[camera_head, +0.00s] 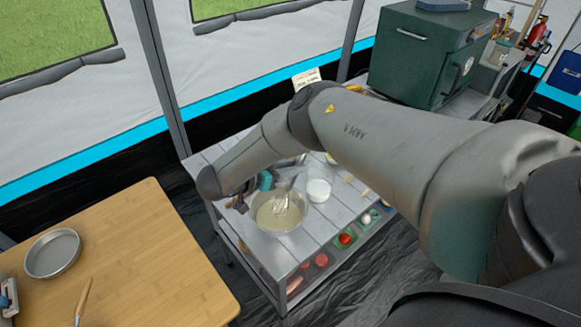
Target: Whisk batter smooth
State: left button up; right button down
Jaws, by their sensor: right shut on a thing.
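A metal bowl (289,221) with pale batter (268,217) stands on the grey slatted table. A wire whisk (281,203) dips into the batter near the bowl's far side. My right arm reaches across from the right, and its gripper (262,186) is low over the bowl's far left side, shut on the whisk. The arm hides part of the gripper and the whisk's handle. Whether the batter has lumps is too small to tell. My left gripper is out of view.
A white cup (318,190) stands close to the bowl's right. Crates of vegetables (346,239) sit below the table edge. A wooden table (150,250) at left holds a round pan (53,254) and has free room. A green oven (425,60) stands behind.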

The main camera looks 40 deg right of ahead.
jog(key=shift+w+d+r+p, duration=0.1)
jog(key=shift+d+r+p, duration=0.35)
jog(key=shift+r+p, duration=0.6)
jog(key=shift+s+d+r+p, duration=0.1)
jog(key=shift+d+r+p, duration=0.4)
jog(key=shift+r+p, duration=0.55)
jog(key=shift+w+d+r+p, duration=0.1)
jog(key=shift+d+r+p, duration=0.35)
jog(key=shift+r+p, duration=0.6)
jog(key=shift+r, duration=0.15)
notch_tip(320, 180, up, 5)
jog(key=p, duration=0.4)
jog(key=shift+r, duration=0.1)
